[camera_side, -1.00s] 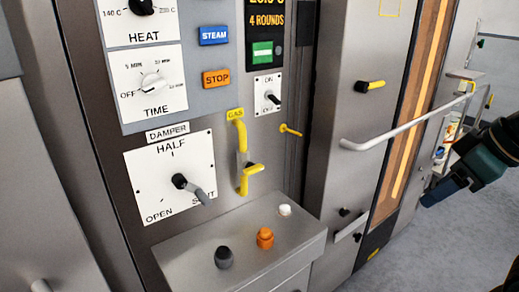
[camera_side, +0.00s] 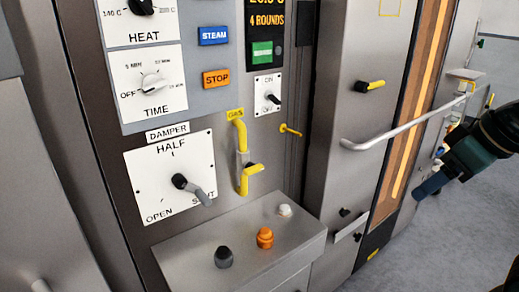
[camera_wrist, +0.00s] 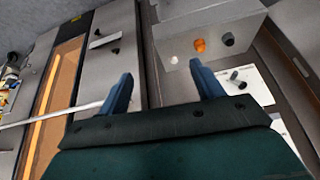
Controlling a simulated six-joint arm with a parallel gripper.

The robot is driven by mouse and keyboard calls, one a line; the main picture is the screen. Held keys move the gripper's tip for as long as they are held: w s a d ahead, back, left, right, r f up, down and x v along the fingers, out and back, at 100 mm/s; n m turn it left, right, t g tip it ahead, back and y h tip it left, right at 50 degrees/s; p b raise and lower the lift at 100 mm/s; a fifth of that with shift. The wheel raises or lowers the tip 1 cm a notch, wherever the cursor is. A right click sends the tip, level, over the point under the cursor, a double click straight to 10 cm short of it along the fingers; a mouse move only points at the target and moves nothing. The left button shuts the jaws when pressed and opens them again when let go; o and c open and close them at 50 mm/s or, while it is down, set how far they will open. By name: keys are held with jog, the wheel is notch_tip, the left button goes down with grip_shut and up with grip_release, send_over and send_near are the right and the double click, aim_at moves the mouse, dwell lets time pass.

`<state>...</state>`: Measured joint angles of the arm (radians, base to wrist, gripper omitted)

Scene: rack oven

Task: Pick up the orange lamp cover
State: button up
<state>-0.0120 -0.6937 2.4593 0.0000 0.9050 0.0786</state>
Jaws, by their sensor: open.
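The orange lamp cover (camera_side: 265,238) stands upright on the steel ledge (camera_side: 190,265), between a dark grey cover (camera_side: 223,257) and a small white one (camera_side: 284,210). In the wrist view the orange cover (camera_wrist: 200,45) lies beyond the fingertips, between the white cover (camera_wrist: 173,59) and the dark one (camera_wrist: 228,39). My gripper (camera_side: 425,190) is at the right of the side view, well away from the ledge. In the wrist view its two blue fingers (camera_wrist: 162,78) are spread wide with nothing between them.
A long white door handle (camera_side: 400,125) sticks out between my gripper and the ledge. Above the ledge are the damper lever (camera_side: 195,190) and the yellow gas lever (camera_side: 247,178). The floor in front of the door is clear.

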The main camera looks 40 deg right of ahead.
jog(key=w+a+r+m+g, duration=0.1)
jog(key=w+a+m+g, duration=0.1)
jog(key=w+m, duration=0.5)
jog(key=m+g, duration=0.3)
jog(key=m, duration=0.7)
send_over(265, 229)
notch_tip(265, 229, down, 15)
jog(key=shift+a, duration=0.1)
jog(key=shift+f, duration=4.2)
